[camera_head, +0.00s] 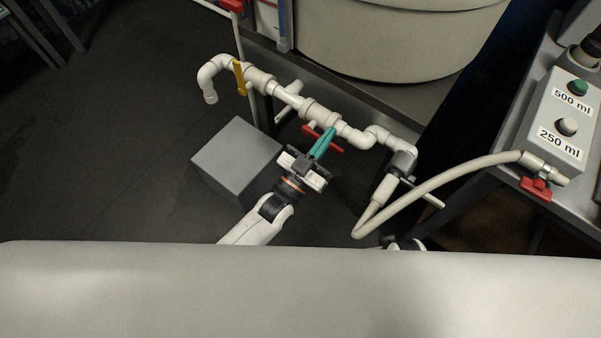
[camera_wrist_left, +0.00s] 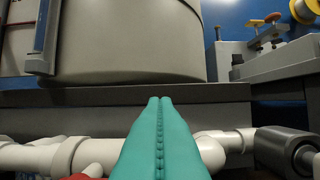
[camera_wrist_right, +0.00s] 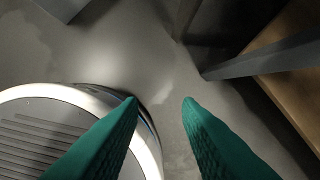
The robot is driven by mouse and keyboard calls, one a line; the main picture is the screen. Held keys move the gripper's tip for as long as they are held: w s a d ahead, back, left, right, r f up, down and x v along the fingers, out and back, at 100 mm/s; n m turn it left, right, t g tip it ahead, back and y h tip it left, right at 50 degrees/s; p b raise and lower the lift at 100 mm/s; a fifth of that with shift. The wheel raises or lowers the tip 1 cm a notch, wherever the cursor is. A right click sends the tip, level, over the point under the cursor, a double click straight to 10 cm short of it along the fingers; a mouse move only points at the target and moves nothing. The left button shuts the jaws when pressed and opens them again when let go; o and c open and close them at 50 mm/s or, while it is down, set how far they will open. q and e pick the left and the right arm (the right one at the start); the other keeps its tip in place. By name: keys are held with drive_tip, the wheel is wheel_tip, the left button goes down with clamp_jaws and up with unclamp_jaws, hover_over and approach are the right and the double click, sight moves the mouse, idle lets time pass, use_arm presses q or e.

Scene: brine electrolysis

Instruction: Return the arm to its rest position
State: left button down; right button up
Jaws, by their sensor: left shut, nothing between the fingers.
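My left gripper (camera_head: 322,143) has teal fingers and is shut and empty. In the head view its fingertips overlap the white pipe run near a red valve handle (camera_head: 331,143); I cannot tell whether they touch. In the left wrist view the closed fingers (camera_wrist_left: 160,105) point at a grey ledge, with the pipe below and behind them. My right gripper (camera_wrist_right: 162,102) shows in the right wrist view with its fingers apart and nothing between them, above the grey floor.
The white pipe (camera_head: 355,136) runs in front of a large cream tank (camera_head: 395,45). A yellow handle (camera_head: 240,78) sits on it. A hose (camera_head: 440,175) arches to a box with two buttons (camera_head: 548,120) at right. A grey block (camera_head: 235,158) stands on the floor left of my left gripper.

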use_arm(q)
drive_tip(key=v, duration=1)
